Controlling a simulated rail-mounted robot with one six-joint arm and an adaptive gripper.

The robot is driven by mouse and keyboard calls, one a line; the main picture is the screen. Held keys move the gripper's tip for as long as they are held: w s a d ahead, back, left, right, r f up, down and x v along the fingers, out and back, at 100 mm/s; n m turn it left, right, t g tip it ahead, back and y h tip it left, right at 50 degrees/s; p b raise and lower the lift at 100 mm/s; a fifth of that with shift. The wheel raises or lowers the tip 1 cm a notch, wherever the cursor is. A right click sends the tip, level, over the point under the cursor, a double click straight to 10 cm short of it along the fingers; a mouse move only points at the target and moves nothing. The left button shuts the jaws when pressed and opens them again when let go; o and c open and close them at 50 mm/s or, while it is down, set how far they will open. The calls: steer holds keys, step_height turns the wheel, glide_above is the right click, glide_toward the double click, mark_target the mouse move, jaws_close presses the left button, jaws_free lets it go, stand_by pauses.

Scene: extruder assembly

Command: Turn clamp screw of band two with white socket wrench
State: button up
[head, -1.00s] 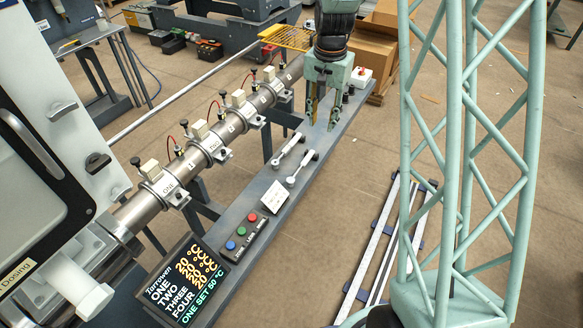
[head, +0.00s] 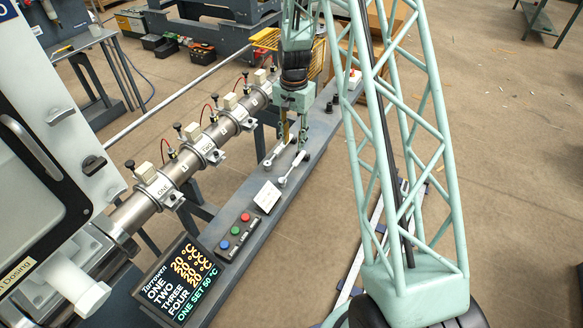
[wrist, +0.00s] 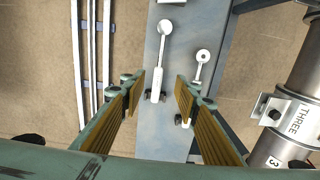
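Two pale wrenches lie side by side on the grey bench. The nearer wrench (head: 291,170) has a larger round white head in the wrist view (wrist: 163,50); the other wrench (head: 281,150) has a smaller ring-shaped head in the wrist view (wrist: 201,64).
Band one (head: 163,188) sits on the barrel nearer the temperature display (head: 179,282); band three (wrist: 297,118) shows in the wrist view. A button box (head: 237,234) and a white card (head: 267,196) lie on the bench (head: 318,132). A rail lies on the floor alongside.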

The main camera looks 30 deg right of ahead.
steer(key=shift+f, duration=0.1)
steer(key=b, duration=0.1)
glide_above(294, 165)
steer(key=shift+w+f, duration=0.2)
steer(key=shift+f, duration=4)
steer(key=shift+f, duration=0.1)
steer(key=shift+s+f+b, duration=0.1)
steer(key=shift+f+b, duration=0.8)
steer(key=shift+f, duration=1.6)
steer(key=shift+c, duration=0.7)
jaws_close()
steer(key=shift+r, duration=0.15)
steer(key=shift+r+p, duration=0.4)
steer(key=shift+r, duration=0.9)
steer(key=s+a+r+p, duration=0.1)
steer(key=s+a, duration=0.1)
steer(key=s, duration=0.5)
steer(key=s+a+r, duration=0.1)
steer(key=s+a, duration=0.1)
steer(key=s, duration=0.6)
steer(key=shift+s+a+p, duration=0.2)
steer(key=shift+a+p, duration=0.1)
steer(key=shift+p, duration=0.05)
